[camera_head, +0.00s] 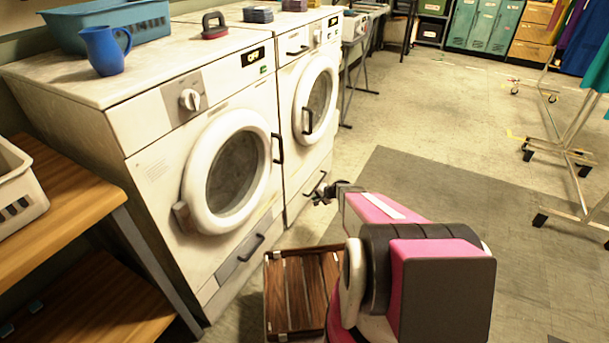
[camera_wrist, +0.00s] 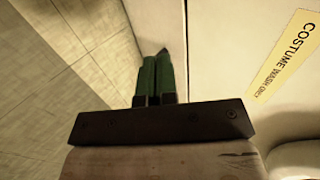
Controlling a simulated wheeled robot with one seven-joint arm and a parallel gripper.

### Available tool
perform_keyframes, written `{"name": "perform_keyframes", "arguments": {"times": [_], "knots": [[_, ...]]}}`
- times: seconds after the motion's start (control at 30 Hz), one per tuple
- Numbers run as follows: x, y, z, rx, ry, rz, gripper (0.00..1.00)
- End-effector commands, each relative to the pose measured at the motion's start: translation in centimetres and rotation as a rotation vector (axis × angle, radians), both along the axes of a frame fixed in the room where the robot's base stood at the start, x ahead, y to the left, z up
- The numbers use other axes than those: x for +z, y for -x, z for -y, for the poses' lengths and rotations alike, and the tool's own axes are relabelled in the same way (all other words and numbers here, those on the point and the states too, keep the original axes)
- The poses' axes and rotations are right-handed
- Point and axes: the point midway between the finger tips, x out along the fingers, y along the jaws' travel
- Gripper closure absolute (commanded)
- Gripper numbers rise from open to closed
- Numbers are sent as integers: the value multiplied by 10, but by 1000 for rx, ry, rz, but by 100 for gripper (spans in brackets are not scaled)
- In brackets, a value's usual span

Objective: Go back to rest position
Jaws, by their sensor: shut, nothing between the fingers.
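My gripper (camera_head: 324,193) is at the end of my pink and black arm, low in front of the right washing machine (camera_head: 300,118). In the wrist view my gripper (camera_wrist: 154,75) shows two green fingers side by side, shut with nothing between them. A white panel lies close on the right there, with a yellow "COSTUME WASH ONLY" label (camera_wrist: 288,58). The left washing machine (camera_head: 150,150) stands nearer to me. The round doors of both machines look shut. Whether my gripper touches a machine cannot be told.
A wooden slatted crate (camera_head: 303,290) stands on the floor beside my arm. A wooden shelf (camera_head: 60,190) with a white basket (camera_head: 25,190) is at the left. A blue jug (camera_head: 103,50) and blue tub (camera_head: 130,28) sit on the machines. Wheeled racks (camera_head: 575,150) stand right; the middle floor is clear.

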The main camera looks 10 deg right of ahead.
Motion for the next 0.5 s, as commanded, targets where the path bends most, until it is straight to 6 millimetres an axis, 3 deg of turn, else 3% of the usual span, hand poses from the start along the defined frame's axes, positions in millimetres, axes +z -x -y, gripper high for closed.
{"name": "perform_keyframes", "arguments": {"times": [0.17, 0.27, 0.37, 0.5], "knots": [[8, 5, -2, 15, 8, -1, 100], [32, 21, -10, 67, 41, -8, 100], [73, 49, -21, 155, 108, -24, 100], [138, 103, -33, 305, 245, -67, 100]]}}
